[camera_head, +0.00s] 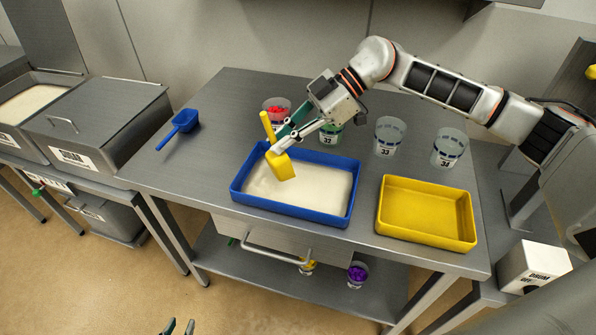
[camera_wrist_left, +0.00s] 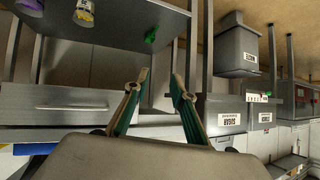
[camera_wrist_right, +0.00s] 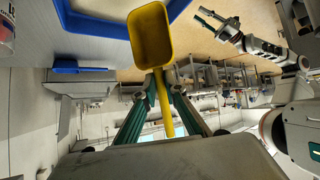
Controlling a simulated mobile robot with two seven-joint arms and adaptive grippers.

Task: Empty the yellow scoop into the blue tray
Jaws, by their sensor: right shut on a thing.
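My right gripper (camera_head: 273,136) is shut on the handle of the yellow scoop (camera_head: 281,167) and holds it above the left part of the blue tray (camera_head: 292,209). The scoop is tilted, its bowl hanging low over the pale powder in the tray. In the right wrist view the yellow scoop (camera_wrist_right: 151,36) shows a bare yellow inside, with its handle between the fingers of the right gripper (camera_wrist_right: 162,84). My left gripper (camera_head: 179,327) is at the bottom edge of the head view, away from the table; in the left wrist view its fingers (camera_wrist_left: 160,76) are apart and empty.
A yellow tray (camera_head: 428,212) stands right of the blue tray. Several clear cups, including one with red pieces (camera_head: 276,108) and cup 33 (camera_head: 389,136), stand behind. A blue scoop (camera_head: 180,125) lies at left.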

